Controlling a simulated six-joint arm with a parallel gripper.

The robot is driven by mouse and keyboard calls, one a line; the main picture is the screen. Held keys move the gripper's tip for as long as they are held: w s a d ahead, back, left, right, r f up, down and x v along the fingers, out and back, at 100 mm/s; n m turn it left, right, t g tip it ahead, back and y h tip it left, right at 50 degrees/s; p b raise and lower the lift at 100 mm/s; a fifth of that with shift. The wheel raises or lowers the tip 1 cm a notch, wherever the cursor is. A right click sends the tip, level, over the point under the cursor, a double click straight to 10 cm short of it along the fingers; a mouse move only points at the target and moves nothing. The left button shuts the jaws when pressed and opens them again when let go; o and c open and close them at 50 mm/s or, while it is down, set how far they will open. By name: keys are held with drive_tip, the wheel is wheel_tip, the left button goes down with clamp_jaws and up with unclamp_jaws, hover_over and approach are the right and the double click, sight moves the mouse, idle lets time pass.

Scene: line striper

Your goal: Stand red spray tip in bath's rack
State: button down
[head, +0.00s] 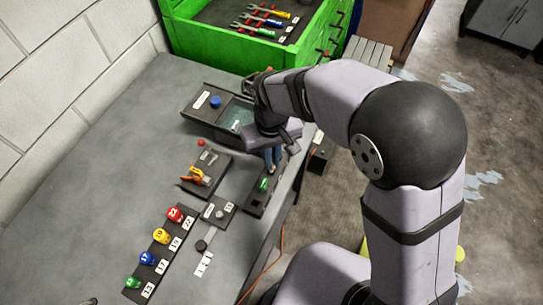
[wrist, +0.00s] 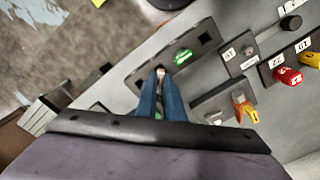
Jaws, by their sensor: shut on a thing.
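A red spray tip (head: 174,214) stands at the upper end of a dark row holder on the bench, and also shows at the right of the wrist view (wrist: 288,76). The bath (head: 212,119) is a dark tray with teal liquid at the back of the bench; a blue piece (head: 215,102) sits at its left end. Its rack cannot be made out. My gripper (wrist: 160,82), with blue fingers, is away from the red tip, over a dark block (wrist: 138,77). It is shut on a small, mostly hidden thing with a pale end (wrist: 160,71).
A green tip (wrist: 183,56) stands in the dark block beside my fingers, near an empty square hole (wrist: 205,38). A holder with an orange-yellow piece (head: 196,175) is left of it. Yellow (head: 161,236), blue and green tips share the red tip's row. The left bench is clear.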

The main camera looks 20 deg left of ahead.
drive_tip(key=shift+f, duration=0.3)
drive_tip(key=c, duration=1.9)
unclamp_jaws()
drive_tip(key=shift+r, duration=0.1)
drive_tip(key=shift+r, duration=0.55)
wheel_tip(320, 180, up, 12)
drive_tip(key=b, duration=0.2)
